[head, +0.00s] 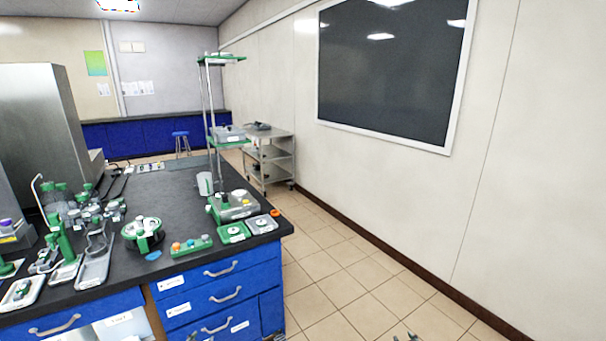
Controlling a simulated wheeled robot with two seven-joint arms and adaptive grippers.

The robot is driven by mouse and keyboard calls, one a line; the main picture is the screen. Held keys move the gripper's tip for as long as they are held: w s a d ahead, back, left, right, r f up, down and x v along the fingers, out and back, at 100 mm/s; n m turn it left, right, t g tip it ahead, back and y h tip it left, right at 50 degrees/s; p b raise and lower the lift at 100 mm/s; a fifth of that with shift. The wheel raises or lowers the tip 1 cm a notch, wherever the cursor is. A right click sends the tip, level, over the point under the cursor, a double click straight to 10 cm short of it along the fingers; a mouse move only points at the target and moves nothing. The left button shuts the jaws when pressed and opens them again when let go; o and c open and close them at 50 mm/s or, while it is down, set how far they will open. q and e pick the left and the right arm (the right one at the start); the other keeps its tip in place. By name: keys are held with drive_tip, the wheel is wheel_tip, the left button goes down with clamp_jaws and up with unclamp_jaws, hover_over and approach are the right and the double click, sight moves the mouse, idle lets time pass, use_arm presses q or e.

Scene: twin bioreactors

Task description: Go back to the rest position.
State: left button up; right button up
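Only the tips of a gripper, which I take to be my right one (408,337), show at the bottom edge of the head view, over the tiled floor. They are too small and cut off to tell open from shut. A small grey shape (276,336) at the bottom edge beside the blue cabinet may be the tip of my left gripper; its state cannot be made out. No held object shows at either. Both arms are otherwise out of the picture.
A dark-topped bench (180,187) with blue drawers (222,295) stands at left, crowded with green and grey lab parts. A grey trolley (270,160) stands behind it by the wall. A dark board (392,75) hangs on the right wall. The tiled floor (365,290) at right is clear.

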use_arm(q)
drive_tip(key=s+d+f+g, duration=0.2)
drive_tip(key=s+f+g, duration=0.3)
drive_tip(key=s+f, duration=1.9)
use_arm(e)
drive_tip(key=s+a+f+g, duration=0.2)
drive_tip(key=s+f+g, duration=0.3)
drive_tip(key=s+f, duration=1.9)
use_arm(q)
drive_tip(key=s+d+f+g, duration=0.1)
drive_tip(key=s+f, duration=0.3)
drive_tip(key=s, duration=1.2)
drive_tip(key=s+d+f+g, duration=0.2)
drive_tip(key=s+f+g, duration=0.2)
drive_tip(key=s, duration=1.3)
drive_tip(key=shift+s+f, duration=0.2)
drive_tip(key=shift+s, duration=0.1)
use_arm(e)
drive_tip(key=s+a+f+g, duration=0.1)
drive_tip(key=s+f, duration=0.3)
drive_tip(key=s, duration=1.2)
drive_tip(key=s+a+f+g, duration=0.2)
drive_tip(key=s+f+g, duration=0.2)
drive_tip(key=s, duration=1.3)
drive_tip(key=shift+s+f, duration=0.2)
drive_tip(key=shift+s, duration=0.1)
